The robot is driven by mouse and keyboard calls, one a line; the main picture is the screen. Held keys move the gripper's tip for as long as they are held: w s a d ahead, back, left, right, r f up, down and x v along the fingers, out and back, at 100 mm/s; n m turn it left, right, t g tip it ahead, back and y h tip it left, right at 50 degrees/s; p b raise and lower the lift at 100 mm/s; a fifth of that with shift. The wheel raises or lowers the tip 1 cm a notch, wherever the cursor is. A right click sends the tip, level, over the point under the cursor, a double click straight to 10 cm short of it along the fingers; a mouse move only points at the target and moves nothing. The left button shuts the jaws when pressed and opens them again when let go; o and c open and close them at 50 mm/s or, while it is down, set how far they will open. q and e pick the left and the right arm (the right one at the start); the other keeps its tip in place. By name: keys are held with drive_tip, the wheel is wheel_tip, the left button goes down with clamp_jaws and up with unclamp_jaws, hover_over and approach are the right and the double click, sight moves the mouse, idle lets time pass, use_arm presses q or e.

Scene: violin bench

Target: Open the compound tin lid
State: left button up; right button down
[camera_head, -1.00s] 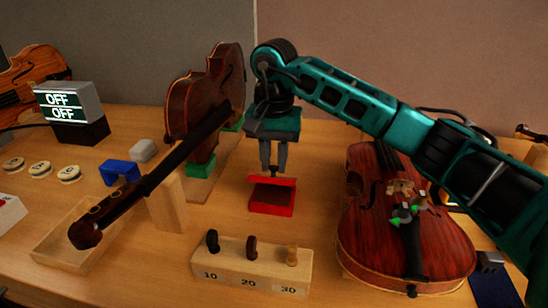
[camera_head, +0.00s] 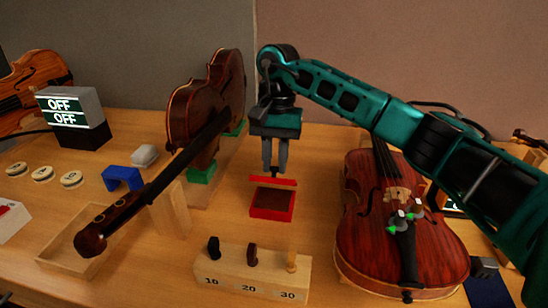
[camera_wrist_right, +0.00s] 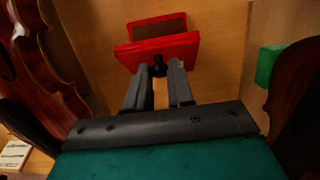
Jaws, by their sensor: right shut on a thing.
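The red compound tin (camera_head: 272,204) sits on the bench in the middle of the head view, its brown inside showing. Its red lid (camera_head: 272,181) is raised along the tin's far side, apart from the front rim. My right gripper (camera_head: 274,173) is above the lid, its fingers shut on the lid's small dark knob. In the right wrist view the fingers of the gripper (camera_wrist_right: 160,72) close on the black knob, with the lid (camera_wrist_right: 165,50) tilted in front of the tin (camera_wrist_right: 158,27). My left gripper is not in view.
A violin (camera_head: 395,235) lies to the right under my right arm. Another violin (camera_head: 205,110) stands on its side in green-padded supports to the left. A wooden block with numbered pegs (camera_head: 250,275) stands in front of the tin.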

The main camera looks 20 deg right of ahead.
drive_tip(key=shift+w+d+r+g+y, duration=0.15)
drive_tip(key=shift+w+d+g+y, duration=0.15)
drive_tip(key=shift+w+g, duration=0.15)
drive_tip(key=shift+w+d+g+y, duration=0.15)
drive_tip(key=shift+w+g+y, duration=0.15)
drive_tip(key=shift+g, duration=0.15)
drive_tip(key=shift+w+d+g+y, duration=0.3)
drive_tip(key=shift+w+g+y, duration=0.1)
drive_tip(key=shift+g, duration=0.1)
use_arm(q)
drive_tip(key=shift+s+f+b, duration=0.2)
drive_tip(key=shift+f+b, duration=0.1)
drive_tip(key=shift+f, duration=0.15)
use_arm(e)
drive_tip(key=shift+w+d, duration=0.1)
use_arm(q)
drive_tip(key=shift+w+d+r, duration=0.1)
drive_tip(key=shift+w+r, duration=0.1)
